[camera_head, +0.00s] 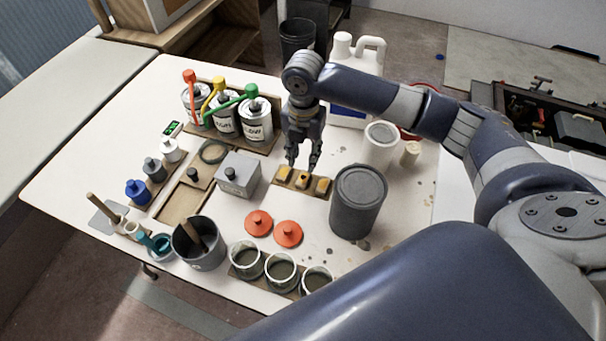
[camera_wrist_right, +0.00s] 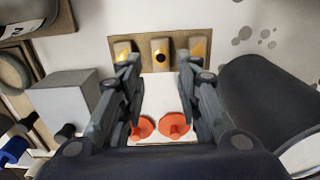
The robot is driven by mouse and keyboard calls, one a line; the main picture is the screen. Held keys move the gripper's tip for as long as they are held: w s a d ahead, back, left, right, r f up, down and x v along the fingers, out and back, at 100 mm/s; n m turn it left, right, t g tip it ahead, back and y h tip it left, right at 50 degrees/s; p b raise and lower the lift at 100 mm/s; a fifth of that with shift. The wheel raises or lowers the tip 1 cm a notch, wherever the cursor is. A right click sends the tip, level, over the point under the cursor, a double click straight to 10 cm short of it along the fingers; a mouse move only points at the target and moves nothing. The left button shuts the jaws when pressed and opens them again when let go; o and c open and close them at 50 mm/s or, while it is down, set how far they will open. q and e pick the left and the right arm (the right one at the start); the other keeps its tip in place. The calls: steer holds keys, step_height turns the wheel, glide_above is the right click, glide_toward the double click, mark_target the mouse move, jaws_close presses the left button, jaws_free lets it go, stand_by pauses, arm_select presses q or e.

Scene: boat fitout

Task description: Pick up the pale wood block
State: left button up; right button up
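My right gripper (camera_head: 303,165) points down over a brown strip tray (camera_head: 313,193) holding three small blocks: a left one (camera_head: 285,173), a middle one (camera_head: 303,179) and a right one (camera_head: 322,185). They have yellow-tan tops, and the middle one carries a dark spot. In the right wrist view, the open gripper (camera_wrist_right: 161,62) has its fingers apart on either side of the middle block (camera_wrist_right: 160,55), with nothing between the tips. I cannot tell whether the fingers have reached block height. A pale, wood-coloured upright piece (camera_head: 411,153) stands farther right. My left gripper is not in view.
A dark grey can (camera_head: 358,202) stands close right of the tray, and a grey box (camera_head: 237,175) stands to its left. Orange lids (camera_head: 288,234) lie in front. Bottles with coloured nozzles (camera_head: 256,118) and a white jug (camera_head: 352,80) stand behind.

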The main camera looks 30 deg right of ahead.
mark_target(304, 177)
step_height(304, 177, down, 8)
steer(key=shift+s+r+p, duration=0.1)
steer(key=shift+r+p, duration=0.05)
steer(key=shift+p, duration=0.25)
steer(key=c, duration=0.5)
